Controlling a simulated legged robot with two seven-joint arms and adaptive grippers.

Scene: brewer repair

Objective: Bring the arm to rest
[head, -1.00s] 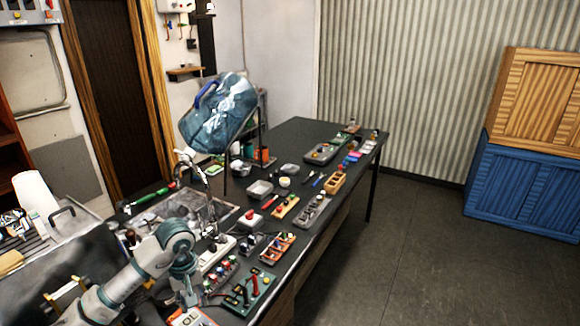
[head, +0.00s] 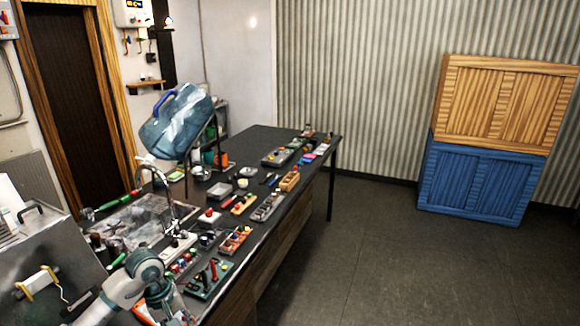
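One of my arms, grey-white with teal joints (head: 147,268), comes in from the lower left. It bends at the near left end of the long dark workbench (head: 262,137). Its far end runs down past the bottom edge of the head view, so its gripper is out of sight. My other arm and gripper do not show. Near the bent arm, a green circuit board (head: 208,279) with red and dark parts lies on the bench.
Boards, trays and small parts line the bench. A sink (head: 150,215) with a tap and a tilted blue water jug (head: 176,122) stand along its left side. A wooden crate (head: 503,100) sits on a blue crate (head: 475,178) at right. The floor (head: 385,255) between is clear.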

